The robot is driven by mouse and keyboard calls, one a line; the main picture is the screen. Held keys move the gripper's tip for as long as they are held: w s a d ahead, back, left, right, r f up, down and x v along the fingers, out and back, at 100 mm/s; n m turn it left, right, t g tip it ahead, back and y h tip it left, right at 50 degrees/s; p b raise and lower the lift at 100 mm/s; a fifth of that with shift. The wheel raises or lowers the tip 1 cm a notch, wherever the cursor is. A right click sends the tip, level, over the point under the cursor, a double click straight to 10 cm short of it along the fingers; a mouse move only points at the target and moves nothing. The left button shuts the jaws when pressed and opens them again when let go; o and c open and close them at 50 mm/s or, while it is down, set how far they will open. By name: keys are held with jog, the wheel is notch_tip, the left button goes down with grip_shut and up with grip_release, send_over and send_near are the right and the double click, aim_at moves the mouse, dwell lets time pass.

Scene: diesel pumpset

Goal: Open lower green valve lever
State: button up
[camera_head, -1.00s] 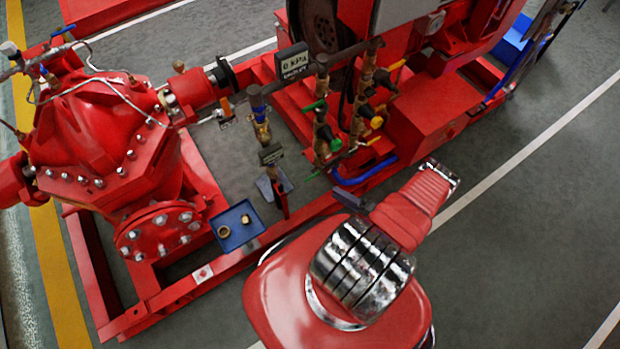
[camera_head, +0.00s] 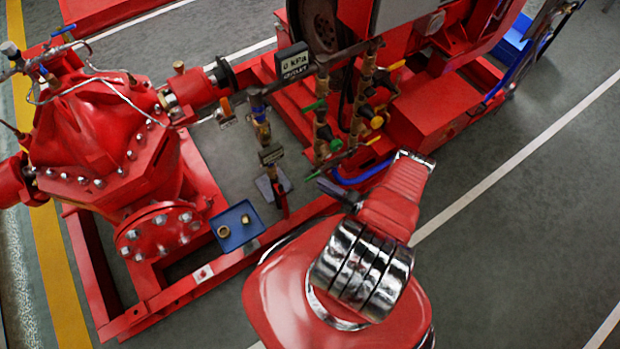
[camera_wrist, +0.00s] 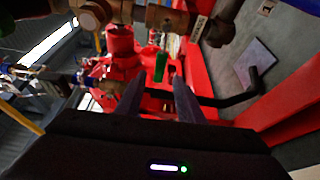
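The lower green valve lever (camera_head: 337,161) is a thin bar on the lower part of the brass pipework in the head view. An upper green lever (camera_head: 314,105) sits above it. My gripper (camera_head: 326,186) is just below and in front of the lower lever, apart from it as far as I can tell. In the wrist view a green lever (camera_wrist: 161,66) stands ahead, in line with the gap between the two fingers of my gripper (camera_wrist: 158,86). The fingers are apart with nothing visible between them. Which green lever this is, I cannot tell for sure.
Brass pipes (camera_head: 357,118) with yellow and black handles stand close by. A blue hose (camera_head: 362,174) curves behind my gripper. The grey floor at right is clear.

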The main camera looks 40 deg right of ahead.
aim_at(310, 179)
jog(key=shift+x, duration=3.4)
grip_shut()
jog(key=shift+a, duration=0.1)
